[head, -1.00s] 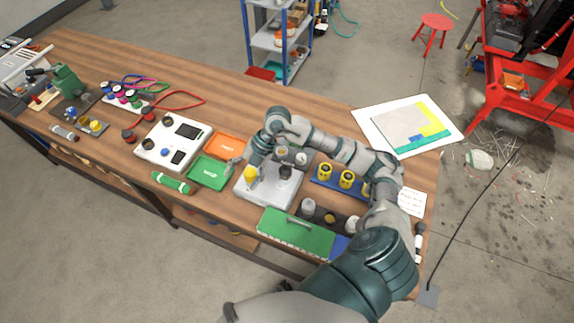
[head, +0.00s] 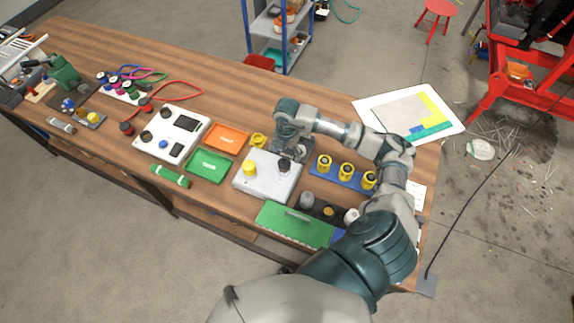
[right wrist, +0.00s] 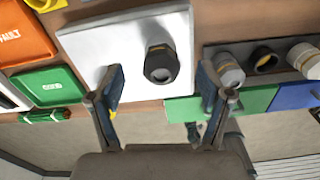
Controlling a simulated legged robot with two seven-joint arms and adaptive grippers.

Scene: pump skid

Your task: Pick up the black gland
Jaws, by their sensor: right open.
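The black gland (head: 284,166) stands on the right part of a white block (head: 262,187). In the right wrist view the gland (right wrist: 161,64) is a black ringed cylinder with a thin yellow band. My right gripper (head: 290,155) is at the gland in the head view. In the right wrist view the open fingers (right wrist: 160,72) lie on either side of it with gaps, and nothing is held. My left gripper is not in view.
An orange tray (head: 227,138) and a green tray (head: 210,164) lie left of the block. A blue rack (head: 334,178) with yellow cylinders stands to the right. A green case (head: 293,225) and a dark holder with several fittings (head: 328,211) are at the near edge.

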